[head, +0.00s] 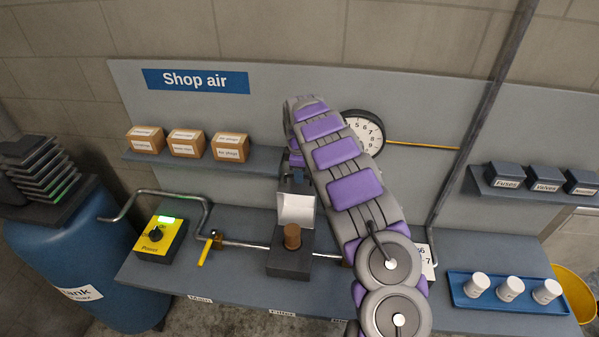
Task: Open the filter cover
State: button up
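The filter housing (289,262) is a dark box on the bench, left of my arm's lower part. A brown cylindrical filter (292,236) stands in its top and is exposed. A pale grey-white panel, which looks like the filter cover (296,207), stands raised behind the filter. My gripper (297,180) points down just above the cover's upper edge. It is small and dark here, so I cannot tell whether its fingers touch the cover or how far apart they are.
A pipe with a yellow-handled valve (206,250) runs to the housing from the left. A yellow power box (160,239) sits further left. A blue tray (485,303) with white canisters (510,289) lies at right. Small boxes (187,143) stand on the shelf above; a gauge (366,132) is behind my arm.

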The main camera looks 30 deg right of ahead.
aim_at(298, 190)
grip_shut()
dwell(0.4)
jog(key=shift+a, duration=0.1)
jog(key=shift+s+a+r+t+h+b, duration=0.25)
jog(key=shift+s+a+t+b, duration=0.2)
jog(key=shift+s, duration=0.25)
jog(key=shift+s+a+r+t+h+b, duration=0.15)
jog(key=shift+s+a+t+h+b, duration=0.1)
jog(key=shift+s+a+t+b, duration=0.3)
jog(key=shift+t+h, duration=0.6)
jog(key=shift+t, duration=0.1)
jog(key=s+a+b, duration=0.1)
jog(key=s, duration=0.1)
jog(key=s+a, duration=0.1)
jog(key=shift+s+r+b, duration=0.15)
jog(key=shift+s+b, duration=0.2)
